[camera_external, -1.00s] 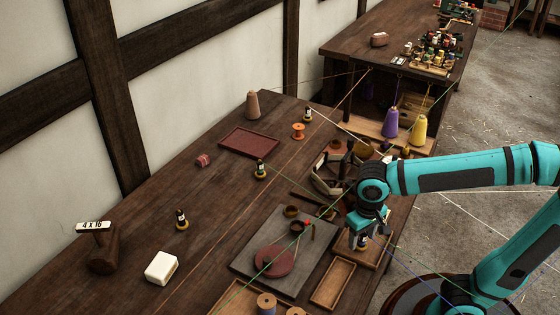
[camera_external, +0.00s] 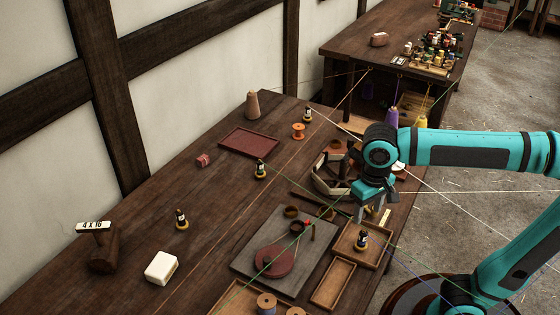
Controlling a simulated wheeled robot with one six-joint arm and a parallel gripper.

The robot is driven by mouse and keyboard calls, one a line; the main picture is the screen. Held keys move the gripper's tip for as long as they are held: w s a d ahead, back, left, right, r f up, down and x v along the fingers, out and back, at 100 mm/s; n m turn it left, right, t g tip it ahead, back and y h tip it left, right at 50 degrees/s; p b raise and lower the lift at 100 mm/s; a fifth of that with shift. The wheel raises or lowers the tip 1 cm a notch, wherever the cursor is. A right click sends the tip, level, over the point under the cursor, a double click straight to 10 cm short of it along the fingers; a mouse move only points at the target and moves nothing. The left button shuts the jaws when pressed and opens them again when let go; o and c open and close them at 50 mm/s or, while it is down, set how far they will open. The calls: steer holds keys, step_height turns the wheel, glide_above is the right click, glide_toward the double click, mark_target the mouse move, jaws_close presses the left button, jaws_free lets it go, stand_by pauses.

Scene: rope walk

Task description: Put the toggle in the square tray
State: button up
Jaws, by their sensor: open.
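The square tray (camera_external: 345,250) is a shallow wooden tray at the right edge of the table. A small dark, bottle-shaped piece with a pale band and a yellow base (camera_external: 361,241) stands upright inside it. I take this piece to be the toggle, but its shape is too small to be sure. My gripper (camera_external: 371,213) is open and empty, above the tray's far side, apart from the piece. Similar dark pieces stand elsewhere on the table, one near the middle (camera_external: 260,170).
A narrow wooden tray (camera_external: 333,285) lies just in front of the square tray. A grey board with a red disc (camera_external: 274,261) is to its left. A dark wooden frame (camera_external: 326,182) stands behind. Thin cords cross above the table.

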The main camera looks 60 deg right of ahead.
steer(key=shift+d, duration=0.1)
steer(key=shift+w+d+r+t, duration=0.1)
steer(key=shift+d+t, duration=0.05)
steer(key=shift+t, duration=0.35)
steer(key=s+d+r+n+t, duration=0.2)
steer(key=d+r+t, duration=0.2)
steer(key=r+t, duration=0.3)
steer(key=s+d+r+n+t, duration=0.2)
steer(key=d+r+n+t, duration=0.1)
steer(key=r+t, duration=0.5)
steer(key=shift+d+t, duration=0.7)
steer(key=shift+d, duration=0.1)
